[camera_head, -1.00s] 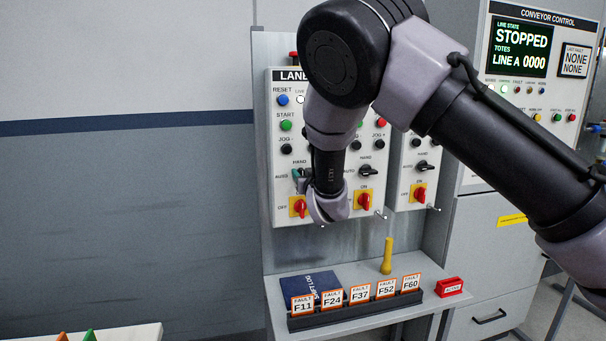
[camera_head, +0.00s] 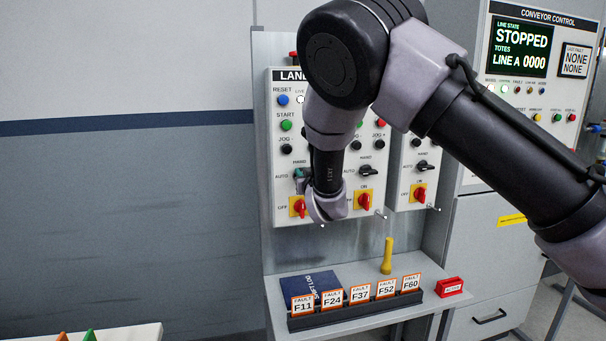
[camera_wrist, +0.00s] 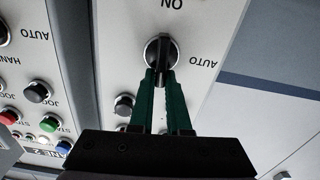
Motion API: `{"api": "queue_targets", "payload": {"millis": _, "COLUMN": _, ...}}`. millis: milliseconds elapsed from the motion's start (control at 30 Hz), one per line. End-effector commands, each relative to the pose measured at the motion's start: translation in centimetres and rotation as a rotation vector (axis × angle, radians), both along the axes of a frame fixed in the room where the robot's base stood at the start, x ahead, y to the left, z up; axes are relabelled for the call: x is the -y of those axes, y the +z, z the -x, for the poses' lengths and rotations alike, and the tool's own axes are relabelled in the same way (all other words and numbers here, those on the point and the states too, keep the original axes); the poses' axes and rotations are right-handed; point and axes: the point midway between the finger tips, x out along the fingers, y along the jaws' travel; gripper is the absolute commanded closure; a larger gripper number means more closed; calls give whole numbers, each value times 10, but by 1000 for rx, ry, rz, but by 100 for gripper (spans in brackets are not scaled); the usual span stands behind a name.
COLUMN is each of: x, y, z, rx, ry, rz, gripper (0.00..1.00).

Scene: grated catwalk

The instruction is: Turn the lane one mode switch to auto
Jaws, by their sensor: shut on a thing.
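The lane one panel (camera_head: 278,186) is the left white panel, its title partly hidden by my arm. In the wrist view, which is upside down, the black mode switch (camera_wrist: 161,48) has its grip between the green fingers of my gripper (camera_wrist: 162,75). The grip lies nearly in line with the fingers, and the AUTO label (camera_wrist: 203,62) is to its right. The HAND side is hidden behind the gripper. In the head view my gripper (camera_head: 300,174) is at the panel beside AUTO, and the switch is mostly hidden.
A red-and-yellow on/off switch (camera_head: 299,206) sits just below my gripper. The neighbouring panels have their own switches, including a black one (camera_head: 368,170). A shelf below holds fault cards (camera_head: 360,294), a dark blue book (camera_head: 300,283) and a yellow object (camera_head: 387,257). The left wall is clear.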

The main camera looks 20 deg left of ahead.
Motion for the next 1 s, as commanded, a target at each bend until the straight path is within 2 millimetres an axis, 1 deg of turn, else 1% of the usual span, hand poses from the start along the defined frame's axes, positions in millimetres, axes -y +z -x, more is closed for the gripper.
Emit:
{"api": "queue_targets", "payload": {"millis": 267, "x": -4, "y": -1, "z": 3, "rx": 113, "ry": 0, "rz": 185, "gripper": 100}}
{"api": "queue_targets", "payload": {"millis": 1000, "x": -15, "y": -11, "z": 10, "rx": 483, "ry": 2, "rz": 786, "gripper": 100}}
